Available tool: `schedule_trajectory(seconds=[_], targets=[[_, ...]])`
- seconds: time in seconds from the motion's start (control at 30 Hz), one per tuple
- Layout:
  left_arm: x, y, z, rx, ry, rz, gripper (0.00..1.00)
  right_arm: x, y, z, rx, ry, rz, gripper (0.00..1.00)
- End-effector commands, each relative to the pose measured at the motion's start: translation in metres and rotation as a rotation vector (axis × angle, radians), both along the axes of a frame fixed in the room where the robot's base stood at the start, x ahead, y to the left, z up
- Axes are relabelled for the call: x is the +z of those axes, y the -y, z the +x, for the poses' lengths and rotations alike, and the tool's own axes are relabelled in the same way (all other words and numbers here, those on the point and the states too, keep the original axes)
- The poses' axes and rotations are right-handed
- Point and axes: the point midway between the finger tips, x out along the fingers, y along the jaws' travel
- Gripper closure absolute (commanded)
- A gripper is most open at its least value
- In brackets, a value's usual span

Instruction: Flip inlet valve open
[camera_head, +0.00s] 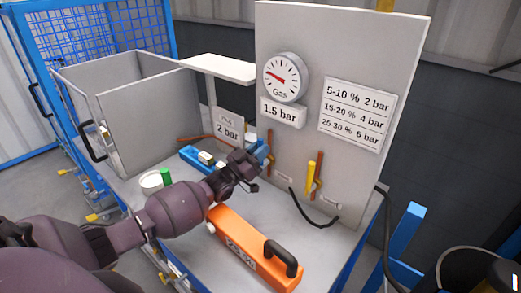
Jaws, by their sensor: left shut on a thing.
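The upright grey panel (345,55) carries two valves on copper-coloured pipes. The blue valve handle (262,148) is on the left pipe (269,137), partly hidden by my left gripper (258,157). My left gripper is shut on this blue handle, close to the panel face. The yellow valve handle (311,175) is on the right, upright along its pipe, with nothing touching it. Small labels under the valves are too small to read. The round gas gauge (286,77) sits above, over a "1,5 bar" plate (283,112). My right gripper is not in view.
An orange case (235,240) with a black handle lies at the table's front. A white dish (151,181), green cylinder (166,177) and blue holder (190,154) stand behind my left arm. A grey open box (150,110) stands left. A black hose (310,220) hangs below the valves.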

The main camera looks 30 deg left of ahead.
Motion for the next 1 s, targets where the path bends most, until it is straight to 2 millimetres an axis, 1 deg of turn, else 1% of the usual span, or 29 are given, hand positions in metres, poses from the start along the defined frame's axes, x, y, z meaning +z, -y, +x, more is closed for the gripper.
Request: schedule_trajectory(seconds=[0.1,0.13,0.27,0.53,0.67,0.77,1.0], targets=[[-0.001,0.0,0.0,0.0,-0.003,-0.006,1.0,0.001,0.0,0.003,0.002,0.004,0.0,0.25],[-0.001,0.0,0.0,0.0,-0.003,-0.006,0.77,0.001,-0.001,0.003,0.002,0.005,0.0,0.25],[-0.001,0.0,0.0,0.0,-0.002,-0.004,0.57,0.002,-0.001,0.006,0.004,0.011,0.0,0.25],[0.0,0.0,0.0,0.0,-0.001,0.0,0.56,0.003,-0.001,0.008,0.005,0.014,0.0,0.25],[0.0,0.003,0.0,-0.001,0.006,0.044,0.56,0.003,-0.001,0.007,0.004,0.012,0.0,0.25],[0.001,0.008,-0.001,-0.002,0.018,0.131,0.56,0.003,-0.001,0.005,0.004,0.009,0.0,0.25],[-0.004,0.028,-0.004,-0.002,0.064,0.448,0.56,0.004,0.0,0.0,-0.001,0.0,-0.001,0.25]])
